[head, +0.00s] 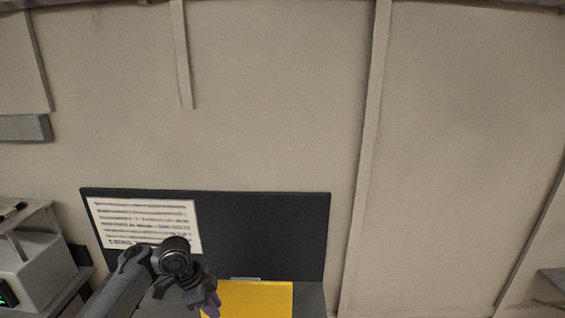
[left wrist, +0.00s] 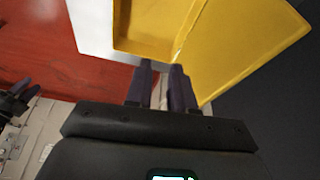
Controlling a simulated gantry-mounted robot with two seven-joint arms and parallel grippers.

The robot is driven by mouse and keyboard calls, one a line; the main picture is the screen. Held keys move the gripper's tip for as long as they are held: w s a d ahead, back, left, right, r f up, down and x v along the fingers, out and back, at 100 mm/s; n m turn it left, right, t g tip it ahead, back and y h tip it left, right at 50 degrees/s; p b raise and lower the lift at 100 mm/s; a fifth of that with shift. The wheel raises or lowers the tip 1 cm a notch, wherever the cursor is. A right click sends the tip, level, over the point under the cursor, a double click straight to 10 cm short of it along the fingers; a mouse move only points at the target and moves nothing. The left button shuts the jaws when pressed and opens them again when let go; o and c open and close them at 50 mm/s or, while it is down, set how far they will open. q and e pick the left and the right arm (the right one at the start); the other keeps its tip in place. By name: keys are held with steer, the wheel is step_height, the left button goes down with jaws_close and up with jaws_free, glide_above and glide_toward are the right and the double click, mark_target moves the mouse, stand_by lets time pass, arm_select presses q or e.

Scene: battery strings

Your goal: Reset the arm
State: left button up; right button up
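My left gripper (head: 207,300) hangs in front of the yellow piece (head: 255,298) at the bottom of the head view. In the left wrist view its two dark fingers (left wrist: 163,80) stand a narrow gap apart, with nothing visible between them. Their tips overlap the near edge of the yellow piece (left wrist: 235,45), which looks like a box or folded panel; whether they touch it I cannot tell. A dark gripper-like part (left wrist: 17,100) at the left edge of the wrist view may be my right gripper. The right gripper does not show in the head view.
A dark panel (head: 265,230) with a white printed sheet (head: 150,222) stands behind my left arm. A white device (head: 40,268) sits on a stand at the left. The wrist view shows a red surface (left wrist: 35,45) and a white strip (left wrist: 92,28) beside the yellow piece.

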arm_select(q)
steer(key=s+a+f+n+t+y+p, duration=0.1)
steer(key=a+f+n, duration=0.15)
steer(key=f, duration=0.35)
steer(key=s+a+f+n+y+p, duration=0.1)
steer(key=a+f+n+y, duration=0.1)
steer(key=a+f, duration=0.3)
steer(key=s+f+n+t+y+p, duration=0.1)
steer(key=s+f+n, duration=0.2)
steer(key=s+f, duration=0.35)
steer(key=s+d+r+n+p, duration=0.1)
steer(key=s+r+n, duration=0.1)
steer(key=s, duration=0.8)
steer(key=s+d+r+n+p, duration=0.1)
steer(key=s+r+n, duration=0.2)
steer(key=s, duration=0.8)
steer(key=s+d+r+n+t+p, duration=0.1)
steer(key=s+r, duration=0.4)
steer(key=s, duration=0.5)
steer(key=shift+s+d+r+n+p, duration=0.3)
steer(key=shift+s+d+r+n, duration=0.15)
steer(key=shift+n, duration=0.2)
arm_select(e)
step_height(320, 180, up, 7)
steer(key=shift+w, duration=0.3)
arm_select(q)
steer(key=shift+w, duration=0.15)
